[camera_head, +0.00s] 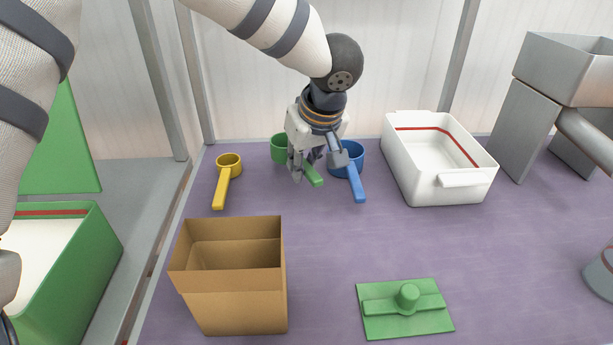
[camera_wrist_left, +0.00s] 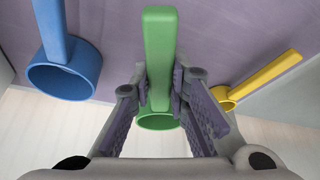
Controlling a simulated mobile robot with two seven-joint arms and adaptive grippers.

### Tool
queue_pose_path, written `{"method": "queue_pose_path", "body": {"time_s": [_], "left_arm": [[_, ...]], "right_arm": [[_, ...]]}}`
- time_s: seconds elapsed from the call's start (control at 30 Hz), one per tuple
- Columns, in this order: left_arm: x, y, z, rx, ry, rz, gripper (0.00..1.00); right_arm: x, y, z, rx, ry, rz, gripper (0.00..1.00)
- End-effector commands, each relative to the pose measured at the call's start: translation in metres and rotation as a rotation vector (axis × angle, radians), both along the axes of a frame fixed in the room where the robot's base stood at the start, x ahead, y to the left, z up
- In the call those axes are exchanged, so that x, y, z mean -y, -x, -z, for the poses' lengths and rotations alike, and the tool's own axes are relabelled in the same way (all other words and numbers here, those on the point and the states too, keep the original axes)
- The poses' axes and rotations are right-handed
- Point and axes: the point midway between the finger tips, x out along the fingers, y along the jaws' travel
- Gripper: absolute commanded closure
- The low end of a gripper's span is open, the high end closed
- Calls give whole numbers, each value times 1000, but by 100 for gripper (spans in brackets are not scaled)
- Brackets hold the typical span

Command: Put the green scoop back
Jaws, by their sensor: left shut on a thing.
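The green scoop stands in the row at the back of the purple table, its cup (camera_head: 279,148) left of my left gripper (camera_head: 303,165) and its handle (camera_head: 314,177) pointing toward the front. My left gripper is shut on the green scoop. In the left wrist view the fingers (camera_wrist_left: 160,92) lie on both sides of the handle (camera_wrist_left: 160,45), close to the cup (camera_wrist_left: 158,122). Whether the cup touches the table, I cannot tell. A yellow scoop (camera_head: 226,172) is to the left and a blue scoop (camera_head: 356,178) to the right. My right gripper is not in view.
An open brown box (camera_head: 235,305) stands front left. A white bin (camera_head: 448,192) stands right of the blue scoop, beside a grey hopper (camera_head: 560,70). A green bin (camera_head: 75,285) is far left. The table's middle is clear.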

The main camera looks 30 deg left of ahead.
Motion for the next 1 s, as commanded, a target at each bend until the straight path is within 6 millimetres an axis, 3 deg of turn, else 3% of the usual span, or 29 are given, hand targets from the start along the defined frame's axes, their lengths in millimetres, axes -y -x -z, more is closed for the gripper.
{"method": "queue_pose_path", "body": {"time_s": [0.2,0.57,0.6,0.67,1.0], "left_arm": [[-2,-5,36,-3,-2,2,100],[-2,-5,40,3,-1,1,100],[-2,-6,40,3,-1,1,78],[-2,-5,40,3,-1,1,64],[-2,-6,35,4,0,-1,64]], "right_arm": [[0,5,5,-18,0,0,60],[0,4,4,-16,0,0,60],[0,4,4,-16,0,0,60],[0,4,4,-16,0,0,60],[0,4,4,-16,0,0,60]]}}
